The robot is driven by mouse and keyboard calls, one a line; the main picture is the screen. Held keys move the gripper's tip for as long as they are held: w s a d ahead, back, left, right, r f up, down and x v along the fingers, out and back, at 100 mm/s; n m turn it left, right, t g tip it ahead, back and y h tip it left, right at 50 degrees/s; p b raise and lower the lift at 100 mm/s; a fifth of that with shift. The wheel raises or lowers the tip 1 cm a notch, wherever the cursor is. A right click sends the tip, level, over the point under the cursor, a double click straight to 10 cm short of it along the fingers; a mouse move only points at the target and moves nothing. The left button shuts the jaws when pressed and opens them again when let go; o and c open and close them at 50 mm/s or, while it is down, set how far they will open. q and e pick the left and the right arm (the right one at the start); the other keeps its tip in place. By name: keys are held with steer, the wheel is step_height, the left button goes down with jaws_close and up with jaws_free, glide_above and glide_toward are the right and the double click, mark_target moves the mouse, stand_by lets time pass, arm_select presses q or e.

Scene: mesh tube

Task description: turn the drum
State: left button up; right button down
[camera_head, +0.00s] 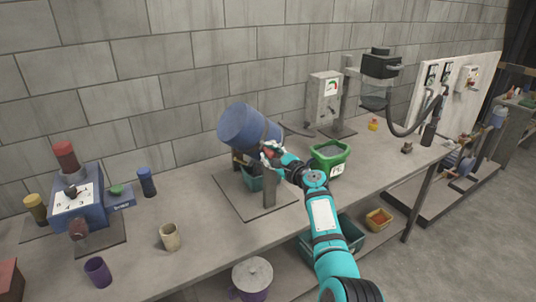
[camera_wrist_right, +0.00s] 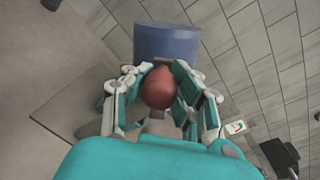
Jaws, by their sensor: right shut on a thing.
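The blue drum (camera_head: 246,125) sits tilted on a stand above a grey base plate (camera_head: 228,196) on the table. It also shows at the top of the right wrist view (camera_wrist_right: 166,42). My right gripper (camera_head: 272,152) is at the right side of the drum. In the right wrist view its fingers (camera_wrist_right: 160,92) are closed around a red rounded knob (camera_wrist_right: 159,87), in line with the drum. The gripper hides most of the knob in the head view. My left gripper is not in view.
A green bin (camera_head: 330,158) stands just right of my arm. The table front between is mostly clear.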

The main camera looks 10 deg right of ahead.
steer(key=shift+d, duration=0.25)
steer(key=c, duration=1.5)
jaws_free()
steer(key=shift+c, duration=0.2)
steer(key=o, duration=0.6)
steer(key=shift+s+d+r, duration=0.15)
steer(key=shift+d, duration=0.05)
steer(key=shift+c, duration=0.2)
steer(key=shift+a, duration=0.1)
steer(key=v, duration=1.2)
